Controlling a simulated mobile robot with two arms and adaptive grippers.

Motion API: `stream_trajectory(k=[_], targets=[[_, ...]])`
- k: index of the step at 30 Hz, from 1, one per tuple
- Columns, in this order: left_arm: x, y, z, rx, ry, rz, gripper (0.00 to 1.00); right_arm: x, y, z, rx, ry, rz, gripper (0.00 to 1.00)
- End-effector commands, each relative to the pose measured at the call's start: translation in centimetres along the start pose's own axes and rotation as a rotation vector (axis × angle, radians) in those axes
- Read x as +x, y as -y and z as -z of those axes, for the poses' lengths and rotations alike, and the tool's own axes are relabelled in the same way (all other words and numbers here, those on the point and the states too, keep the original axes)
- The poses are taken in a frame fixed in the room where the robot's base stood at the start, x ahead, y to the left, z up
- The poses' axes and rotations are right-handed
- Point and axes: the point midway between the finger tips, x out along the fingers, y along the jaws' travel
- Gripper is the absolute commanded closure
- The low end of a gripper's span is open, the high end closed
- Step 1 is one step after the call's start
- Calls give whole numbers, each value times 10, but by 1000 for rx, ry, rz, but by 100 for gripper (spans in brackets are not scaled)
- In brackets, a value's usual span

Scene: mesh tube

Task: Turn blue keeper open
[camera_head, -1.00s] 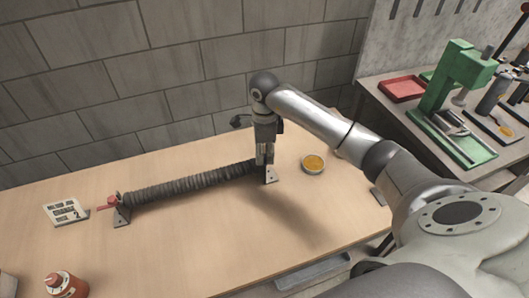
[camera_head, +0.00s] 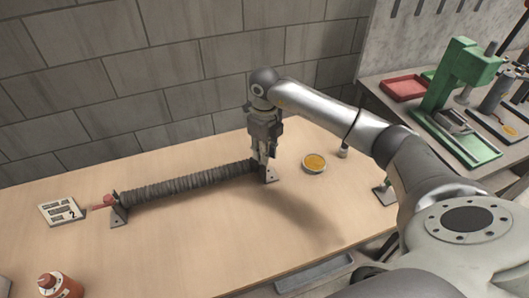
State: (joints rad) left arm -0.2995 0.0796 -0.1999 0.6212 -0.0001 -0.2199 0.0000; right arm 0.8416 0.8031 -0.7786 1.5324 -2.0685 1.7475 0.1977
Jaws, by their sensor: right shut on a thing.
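A dark ribbed mesh tube (camera_head: 188,184) lies across the table between two grey brackets. The left bracket (camera_head: 119,215) has a red part (camera_head: 104,201) at its end. My right gripper (camera_head: 263,163) points down at the right bracket (camera_head: 270,176), at the tube's right end. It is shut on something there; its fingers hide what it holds. No blue keeper can be made out; it may be hidden behind the gripper. My left gripper is not in view.
A card with a "2" (camera_head: 61,211) is at the table's left. An orange-red container (camera_head: 59,286) stands front left. A small bowl of yellow stuff (camera_head: 314,162) sits right of the gripper. A green press (camera_head: 459,95) and red tray (camera_head: 404,87) are on the right bench. The front middle is clear.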

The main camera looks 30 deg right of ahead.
Motion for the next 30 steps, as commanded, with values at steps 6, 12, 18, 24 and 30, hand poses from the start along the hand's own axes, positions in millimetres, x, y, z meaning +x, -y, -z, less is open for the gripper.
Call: stream_trajectory(k=[6, 12, 18, 24, 30], targets=[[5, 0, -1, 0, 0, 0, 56, 1, 1, 1, 207, -3, 3, 100], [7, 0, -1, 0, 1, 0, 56, 1, 1, 1, 394, -3, 3, 100], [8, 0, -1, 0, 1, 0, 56, 0, 0, 1, 561, -3, 2, 100], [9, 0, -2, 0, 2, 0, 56, 1, 0, 1, 685, -3, 2, 100], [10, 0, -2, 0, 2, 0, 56, 1, 0, 1, 763, -4, 2, 100]])
